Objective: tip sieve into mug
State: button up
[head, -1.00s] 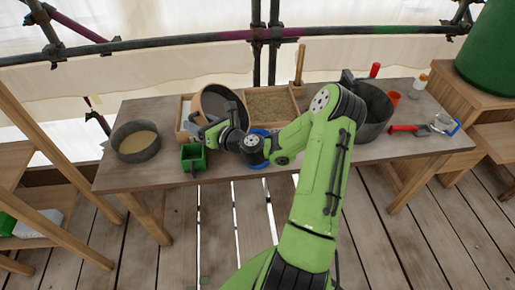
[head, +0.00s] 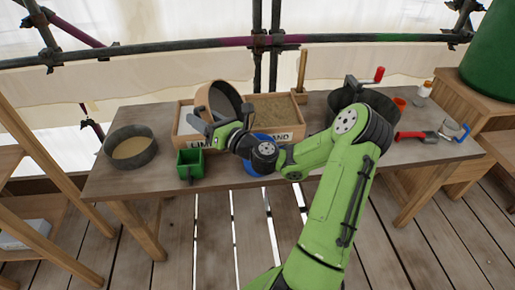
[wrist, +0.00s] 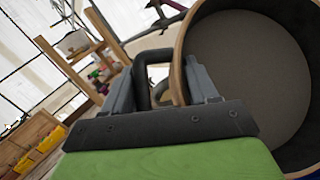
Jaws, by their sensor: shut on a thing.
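The sieve is a round wooden hoop (head: 203,98) with a grey mesh, tilted up steeply on its side above the boxes at the back of the bench. In the wrist view its mesh (wrist: 245,75) fills the right side. My gripper (head: 212,127) is shut on the sieve's dark looped handle (wrist: 143,80), which shows between the fingers. A small green square mug (head: 190,163) with a handle stands on the bench's front edge, below and slightly left of my gripper. The mug's inside looks dark; whether it holds anything cannot be told.
A lime box (head: 187,138) and a sand box (head: 280,118) stand behind. A dark round pan of sand (head: 131,148) is at left. A blue round container (head: 250,168) is partly hidden by my wrist. A dark tub (head: 338,98) and a red scoop (head: 410,135) are at right.

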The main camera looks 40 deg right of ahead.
jog(key=shift+s+d+b, duration=0.35)
jog(key=shift+b, duration=0.05)
jog(key=shift+w+a+f+t+b, duration=0.1)
jog(key=shift+t+b, duration=0.2)
jog(key=shift+b, duration=0.1)
jog(key=shift+s+d+m+b, duration=0.3)
jog(key=shift+s+b, duration=0.05)
jog(key=shift+b, duration=0.25)
jog(key=shift+t+b, duration=0.3)
jog(key=shift+s+d+r+b, duration=0.2)
jog(key=shift+s+r+b, duration=0.1)
jog(key=shift+b, duration=0.35)
jog(key=shift+s+d+r+m+t+b, duration=0.3)
jog(key=shift+m+t+b, duration=0.15)
jog(key=shift+b, duration=0.35)
